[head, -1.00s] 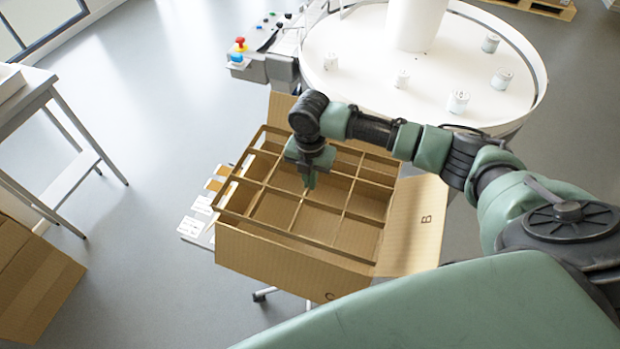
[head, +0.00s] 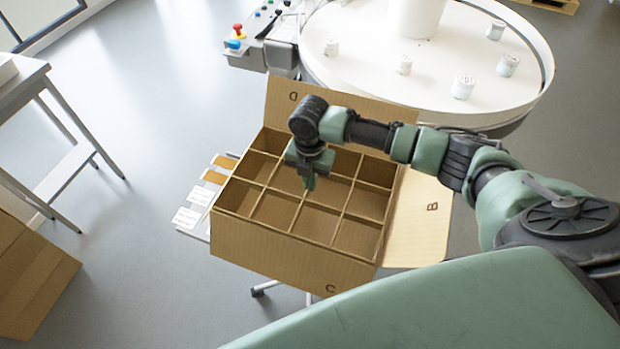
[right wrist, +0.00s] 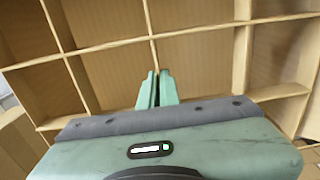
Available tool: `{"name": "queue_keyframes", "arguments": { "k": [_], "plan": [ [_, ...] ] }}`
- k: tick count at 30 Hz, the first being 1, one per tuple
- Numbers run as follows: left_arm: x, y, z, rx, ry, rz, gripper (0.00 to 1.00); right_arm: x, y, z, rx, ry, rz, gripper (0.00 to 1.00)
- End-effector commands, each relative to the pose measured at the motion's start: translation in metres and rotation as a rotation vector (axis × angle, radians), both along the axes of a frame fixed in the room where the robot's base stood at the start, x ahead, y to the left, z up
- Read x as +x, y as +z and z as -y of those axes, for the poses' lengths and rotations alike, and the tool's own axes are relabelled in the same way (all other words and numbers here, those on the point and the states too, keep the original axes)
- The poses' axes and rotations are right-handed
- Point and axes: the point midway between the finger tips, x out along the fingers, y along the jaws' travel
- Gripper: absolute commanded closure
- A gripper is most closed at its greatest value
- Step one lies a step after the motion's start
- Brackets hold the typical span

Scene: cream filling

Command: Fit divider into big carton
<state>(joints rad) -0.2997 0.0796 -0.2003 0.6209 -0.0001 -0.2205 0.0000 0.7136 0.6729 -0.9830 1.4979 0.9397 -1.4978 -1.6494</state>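The big carton (head: 285,262) is a brown open box in the middle of the head view, with flaps marked B, C and D. The divider (head: 344,212), a brown cardboard grid, sits inside it, its top edges close to the carton's rim all round. My right gripper (head: 309,184) points down over the middle of the grid. In the right wrist view its two fingers (right wrist: 156,86) are close together with a divider wall running between them, so it looks shut on the divider. The bottom of the divider is hidden. My left gripper is not in view.
A white round table (head: 400,90) with several small white jars stands behind the carton. A control panel with red and blue buttons (head: 237,36) is at its left. Label cards (head: 200,195) lie left of the carton. A grey bench (head: 75,120) stands far left.

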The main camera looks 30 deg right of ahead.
Motion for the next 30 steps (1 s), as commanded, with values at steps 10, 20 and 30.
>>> {"name": "queue_keyframes", "arguments": {
  "k": [10, 20, 30],
  "plan": [
    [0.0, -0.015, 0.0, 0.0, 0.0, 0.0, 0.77, 0.0, -0.027, 0.0, 0.0, -0.001, -0.001, 1.0],
    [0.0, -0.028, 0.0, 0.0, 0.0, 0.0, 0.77, 0.0, -0.05, 0.0, 0.0, 0.0, -0.001, 1.0],
    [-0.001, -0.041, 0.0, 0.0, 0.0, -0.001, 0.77, 0.0, -0.073, 0.0, 0.0, 0.0, -0.001, 1.0]
  ]
}}
